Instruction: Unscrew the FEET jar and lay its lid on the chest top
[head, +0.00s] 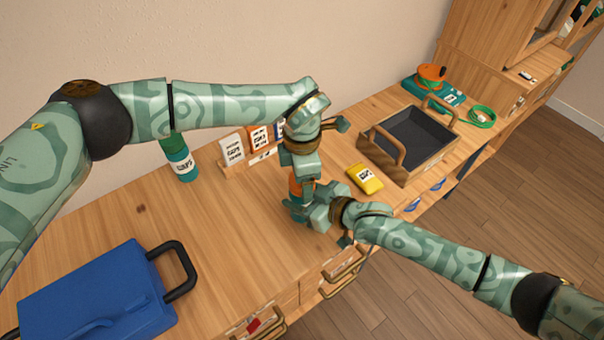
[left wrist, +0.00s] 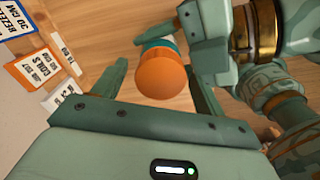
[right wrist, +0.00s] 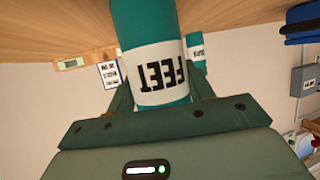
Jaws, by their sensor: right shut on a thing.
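The FEET jar (right wrist: 155,70) is teal with a white label, printed FEET upside down in the right wrist view. My right gripper (head: 312,208) is shut on the jar's body. The orange lid (left wrist: 165,80) is on the jar, and a little of it shows in the head view (head: 296,187). My left gripper (head: 302,165) points down from above the lid. Its fingers are open on either side of the lid, with gaps visible in the left wrist view. The wooden chest top (head: 235,228) is bare to the left of the jar.
Another teal jar (head: 181,160) stands at the back left. Label cards (head: 232,148) stand by the wall. A yellow packet (head: 365,178) and a wooden tray with handles (head: 420,166) lie to the right. A blue case (head: 100,300) sits at the front left.

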